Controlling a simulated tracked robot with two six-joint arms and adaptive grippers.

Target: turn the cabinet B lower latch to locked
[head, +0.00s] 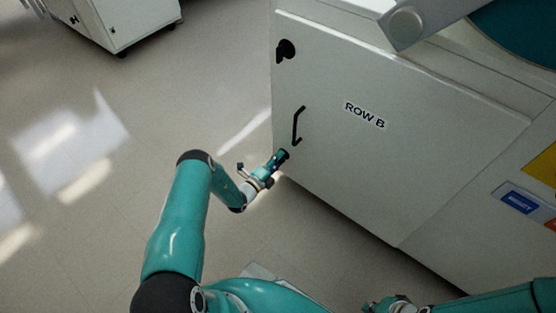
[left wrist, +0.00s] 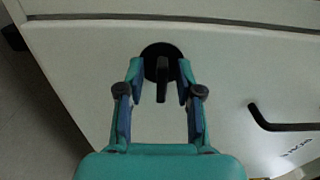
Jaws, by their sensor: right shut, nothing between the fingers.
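The cabinet door marked ROW B (head: 400,135) is closed. Its lower latch is a black round disc with a short lever, clear in the left wrist view (left wrist: 160,60). The lever points from the disc toward the palm in that view. My left gripper (left wrist: 160,85) is open, with one finger on each side of the lever and a gap visible to both. In the head view my left gripper (head: 277,160) is at the door's lower corner and largely hides this latch. My right gripper (head: 385,305) is shut and empty at the bottom edge, partly cut off.
An upper black latch (head: 286,50) and a black bar handle (head: 298,126) stand out from the same door. The handle also shows in the left wrist view (left wrist: 285,126). The floor (head: 110,170) to the left is clear. A white cabinet (head: 125,20) stands at the top left.

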